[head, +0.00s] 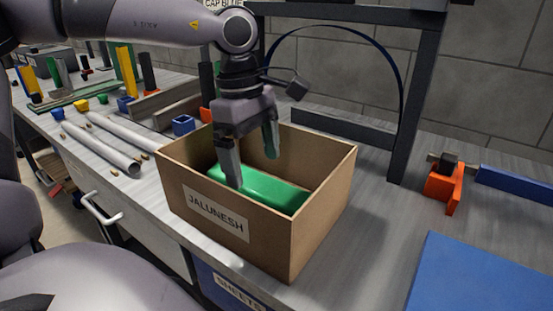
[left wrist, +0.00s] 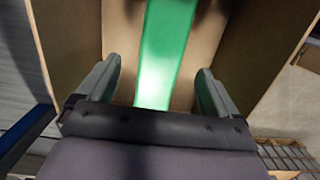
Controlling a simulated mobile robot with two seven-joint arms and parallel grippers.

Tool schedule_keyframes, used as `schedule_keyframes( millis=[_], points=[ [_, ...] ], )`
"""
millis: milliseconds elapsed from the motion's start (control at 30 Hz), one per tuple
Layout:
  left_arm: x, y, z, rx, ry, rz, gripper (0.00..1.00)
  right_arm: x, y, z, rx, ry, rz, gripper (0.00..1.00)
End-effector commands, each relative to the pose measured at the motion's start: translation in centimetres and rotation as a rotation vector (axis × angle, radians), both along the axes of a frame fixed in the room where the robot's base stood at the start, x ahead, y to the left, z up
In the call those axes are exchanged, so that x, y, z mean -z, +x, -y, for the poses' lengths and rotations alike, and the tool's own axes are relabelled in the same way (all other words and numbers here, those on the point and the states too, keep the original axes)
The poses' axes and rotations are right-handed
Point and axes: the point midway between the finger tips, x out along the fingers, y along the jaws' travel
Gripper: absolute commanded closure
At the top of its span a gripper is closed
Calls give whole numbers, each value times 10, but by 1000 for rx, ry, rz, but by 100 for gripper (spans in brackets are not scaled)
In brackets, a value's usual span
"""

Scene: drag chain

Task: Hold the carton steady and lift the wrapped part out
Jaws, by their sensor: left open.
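An open cardboard carton (head: 272,240) with a label reading "JALUNESH" stands upright on the workbench. A green wrapped part (head: 285,193) lies inside it, low between the walls. My left gripper (head: 254,168) comes down from above into the carton, with its fingers apart over the green part. In the left wrist view the green part (left wrist: 166,55) runs lengthwise between the two open fingers (left wrist: 157,88), with a gap on each side. The carton's inner walls (left wrist: 245,55) show around it. The carton's far inner corner is partly hidden by my gripper. My right gripper is not in view.
White tubes (head: 105,145) and a small blue block (head: 184,125) lie left of the carton. A dark frame (head: 414,100) stands behind it. An orange block (head: 442,187) and a blue panel (head: 480,278) lie to the right. Bare bench (head: 365,235) lies between the carton and the panel.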

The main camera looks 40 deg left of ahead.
Motion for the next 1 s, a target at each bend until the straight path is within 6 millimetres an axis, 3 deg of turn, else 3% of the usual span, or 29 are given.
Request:
schedule_keyframes(
  millis=[167, 533, 967, 1000],
  points=[
    [14, -2, 2, 6, 5, -12, 6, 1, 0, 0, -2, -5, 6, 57],
    [64, -1, 8, 5, 4, -11, 6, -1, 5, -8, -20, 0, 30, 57],
    [73, 0, 9, 5, 3, -7, 6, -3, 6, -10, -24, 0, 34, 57],
    [73, 0, 9, 5, 3, -7, 19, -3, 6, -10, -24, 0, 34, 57]
  ],
)
